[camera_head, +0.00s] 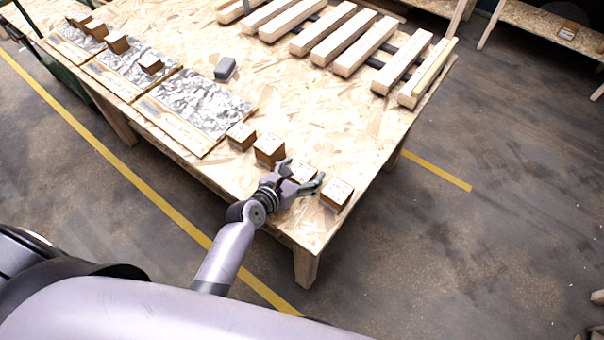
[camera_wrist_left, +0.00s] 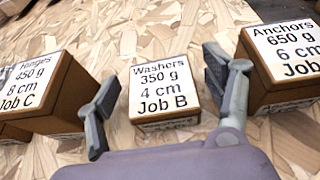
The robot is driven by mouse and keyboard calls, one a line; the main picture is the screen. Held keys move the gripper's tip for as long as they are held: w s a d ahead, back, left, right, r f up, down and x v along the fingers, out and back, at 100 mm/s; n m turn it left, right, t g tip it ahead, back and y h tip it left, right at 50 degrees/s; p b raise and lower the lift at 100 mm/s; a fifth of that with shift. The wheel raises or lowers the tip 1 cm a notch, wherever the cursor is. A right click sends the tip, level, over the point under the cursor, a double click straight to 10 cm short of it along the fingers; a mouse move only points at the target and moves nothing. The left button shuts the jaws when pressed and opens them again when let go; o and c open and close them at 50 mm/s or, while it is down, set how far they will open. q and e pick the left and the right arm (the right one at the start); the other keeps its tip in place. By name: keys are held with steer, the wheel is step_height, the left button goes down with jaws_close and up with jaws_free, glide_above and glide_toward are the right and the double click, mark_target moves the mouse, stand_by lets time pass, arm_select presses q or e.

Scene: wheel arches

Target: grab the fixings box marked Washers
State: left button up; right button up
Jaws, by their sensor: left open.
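The Washers box (camera_wrist_left: 163,88) is a small brown box with a white top label reading "Washers 350 g 4 cm Job B". It stands upright on the wooden table and shows between the fingers in the left wrist view. In the head view the box (camera_head: 303,172) is near the table's front right corner, partly hidden by my gripper. My left gripper (camera_head: 302,175) is open, its two fingers on either side of the box; in the wrist view the gripper (camera_wrist_left: 162,72) shows no clear grip on it. My right gripper is not in view.
The Hinges box (camera_wrist_left: 30,85) stands close on the left and the Anchors box (camera_wrist_left: 285,60) close on the right. The table (camera_head: 290,112) also holds foil-covered panels (camera_head: 195,105), a grey object (camera_head: 225,68) and wooden slats (camera_head: 333,35). Bare board lies behind the boxes.

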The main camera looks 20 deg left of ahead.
arm_select(q)
steer(key=shift+c, duration=0.4)
steer(key=shift+r, duration=0.1)
steer(key=c, duration=1.5)
